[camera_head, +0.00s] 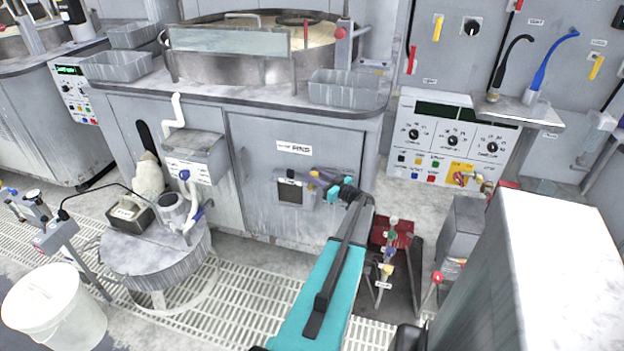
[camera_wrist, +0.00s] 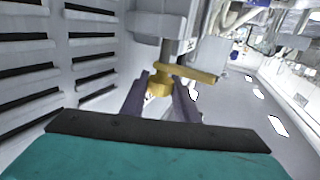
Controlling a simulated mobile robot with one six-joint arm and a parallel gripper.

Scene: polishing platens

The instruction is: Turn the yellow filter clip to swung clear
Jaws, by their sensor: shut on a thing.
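The yellow filter clip (camera_wrist: 196,74) shows in the wrist view as a short bar on a round hub below a grey fitting. Its bar points to the right and slightly down. My gripper (camera_wrist: 160,90) has its two purple-grey fingers on either side of the hub and is shut on the clip. In the head view, my gripper (camera_head: 322,178) is at the small grey box with a dark square face (camera_head: 290,192) on the cabinet front. The clip is too small and too covered by the fingers to make out clearly there.
The grey cabinet (camera_head: 258,200) with the round platen tub (camera_head: 245,70) stands behind my gripper. A red box with small valves (camera_head: 398,235) is close to the right of my arm. A round stand (camera_head: 155,262) is at left. Slotted grating (camera_head: 250,270) covers the floor.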

